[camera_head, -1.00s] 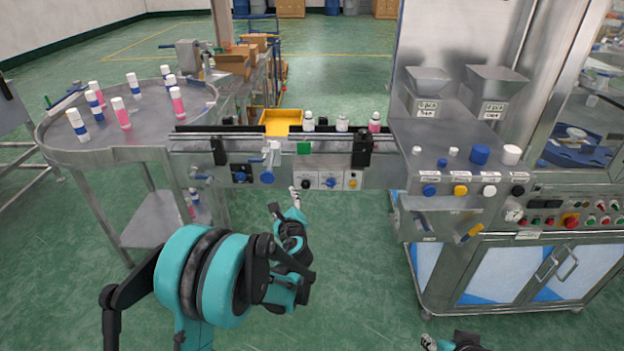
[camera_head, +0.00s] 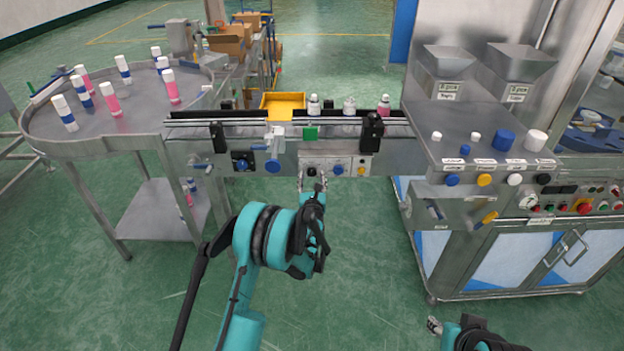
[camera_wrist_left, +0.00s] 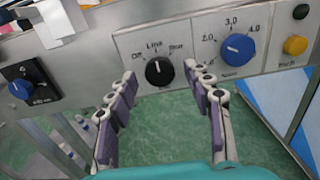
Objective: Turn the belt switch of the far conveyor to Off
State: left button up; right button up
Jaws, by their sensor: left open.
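The belt switch is a black knob (camera_wrist_left: 159,70) on a light plate below the conveyor (camera_head: 190,122), with labels Off at left, Line at top and another at right. Its pale mark seems to point up towards Line. My left gripper (camera_wrist_left: 165,88) is open, its purple-padded fingers on either side of and just below the knob. I cannot tell whether they touch it. In the head view, the left gripper (camera_head: 313,182) is just under the switch plate and partly hides the knob. My right gripper (camera_head: 434,325) shows only in part at the bottom right.
A blue dial (camera_wrist_left: 237,49) and a yellow button (camera_wrist_left: 295,45) sit right of the switch. A blue knob (camera_wrist_left: 20,89) is on a black box at left. A round table (camera_head: 120,115) with bottles stands left, a steel machine (camera_head: 490,205) right. Floor below the conveyor is open.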

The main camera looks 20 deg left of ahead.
pick_arm(q)
jog(key=shift+w+a, duration=0.1)
jog(key=shift+w, duration=0.25)
jog(key=shift+r, duration=0.1)
jog(key=c, duration=1.2)
jog(key=shift+o, duration=0.2)
jog(key=n, duration=0.5)
jog(key=shift+n, duration=2.5)
